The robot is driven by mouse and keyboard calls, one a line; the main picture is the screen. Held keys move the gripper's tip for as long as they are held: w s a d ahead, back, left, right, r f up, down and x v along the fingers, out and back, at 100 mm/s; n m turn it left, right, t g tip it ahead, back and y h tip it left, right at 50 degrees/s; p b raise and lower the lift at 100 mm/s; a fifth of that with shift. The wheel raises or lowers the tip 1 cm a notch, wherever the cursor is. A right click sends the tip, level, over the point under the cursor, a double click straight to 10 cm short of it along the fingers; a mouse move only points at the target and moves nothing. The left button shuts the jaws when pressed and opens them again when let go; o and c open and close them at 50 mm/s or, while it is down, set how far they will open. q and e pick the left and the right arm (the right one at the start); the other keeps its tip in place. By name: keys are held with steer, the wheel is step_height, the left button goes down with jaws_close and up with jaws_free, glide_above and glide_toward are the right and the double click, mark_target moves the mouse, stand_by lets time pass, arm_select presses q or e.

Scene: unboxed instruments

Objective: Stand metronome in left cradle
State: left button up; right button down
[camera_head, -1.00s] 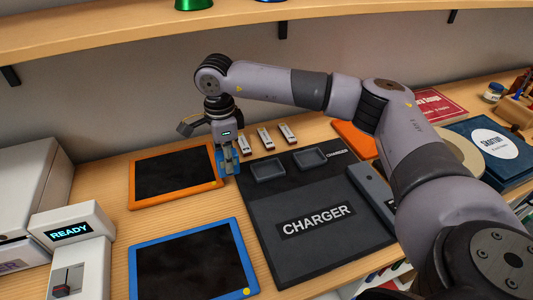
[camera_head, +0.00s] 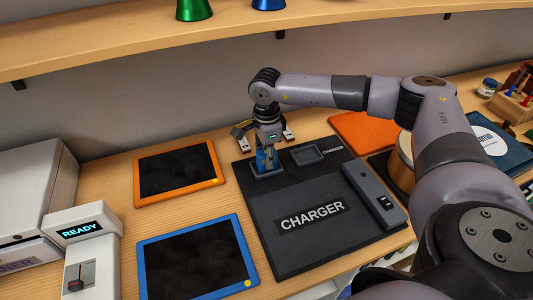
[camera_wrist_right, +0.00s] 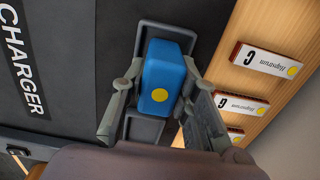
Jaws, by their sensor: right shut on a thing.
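The metronome, a blue block (camera_head: 262,161) with a yellow dot, is held upright by my right gripper (camera_head: 267,150). In the right wrist view the metronome (camera_wrist_right: 168,72) sits between the two fingers of the gripper (camera_wrist_right: 162,98). It is over or within the left cradle (camera_head: 270,175), a dark shallow tray on the charger board; whether its base touches the floor of the cradle I cannot tell. The cradle's rim (camera_wrist_right: 146,128) shows around the block in the wrist view. The right cradle (camera_head: 307,154) is empty. My left gripper is not in view.
The black charger board (camera_head: 290,250) carries a grey device (camera_head: 373,193) at its right. Orange-framed (camera_head: 180,207) and blue-framed (camera_head: 215,297) panels lie to the left. White labelled boxes (camera_wrist_right: 270,61) lie behind the board. A shelf (camera_head: 110,45) runs above.

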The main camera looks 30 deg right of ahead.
steer(key=shift+f, duration=0.1)
steer(key=c, duration=1.2)
jaws_free()
steer(key=shift+c, duration=0.2)
step_height(320, 180, up, 7)
steer(key=shift+b, duration=1)
steer(key=shift+r, duration=0.4)
